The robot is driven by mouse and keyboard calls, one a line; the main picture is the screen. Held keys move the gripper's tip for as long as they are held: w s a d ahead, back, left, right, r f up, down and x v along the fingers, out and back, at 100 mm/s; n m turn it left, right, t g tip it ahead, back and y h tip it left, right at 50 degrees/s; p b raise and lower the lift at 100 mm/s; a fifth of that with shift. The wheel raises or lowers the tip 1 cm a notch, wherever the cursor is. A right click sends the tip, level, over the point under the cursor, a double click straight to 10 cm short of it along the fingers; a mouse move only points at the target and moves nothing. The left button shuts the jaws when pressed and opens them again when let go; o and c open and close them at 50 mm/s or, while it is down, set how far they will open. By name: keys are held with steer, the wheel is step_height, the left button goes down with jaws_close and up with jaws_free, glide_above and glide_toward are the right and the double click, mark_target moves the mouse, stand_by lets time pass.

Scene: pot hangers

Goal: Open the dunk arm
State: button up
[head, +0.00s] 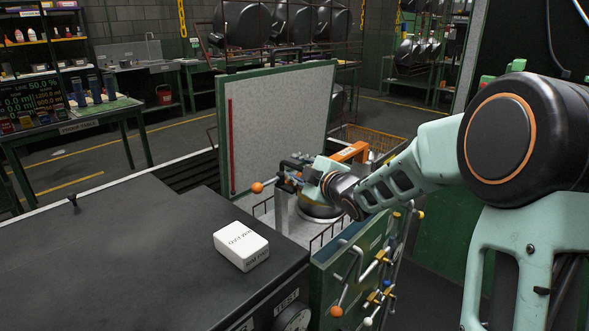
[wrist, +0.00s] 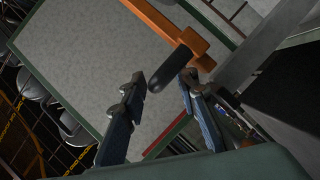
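The dunk arm appears to be the orange bar (head: 350,152) beside my gripper in the head view. In the wrist view the orange bar (wrist: 160,22) runs down to an orange block with a black handle (wrist: 170,72). My gripper (wrist: 163,80) is open, with its two blue-grey fingers apart. The handle's end shows between the fingertips, with a visible gap on the left; I cannot tell whether the right finger touches it. In the head view my gripper (head: 291,168) is over the green-framed tank, and my wrist hides part of the bar and the handle.
A grey panel with a green frame (head: 275,120) stands upright behind my gripper. A dark bench (head: 120,250) with a white block (head: 241,245) is at front left. A green panel (head: 345,285) with pipes and coloured knobs is below my arm. The floor behind is partly clear.

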steer(key=shift+w+a+f, duration=0.1)
steer(key=shift+w+a, duration=0.15)
steer(key=shift+w, duration=0.15)
steer(key=shift+c, duration=0.2)
jaws_close()
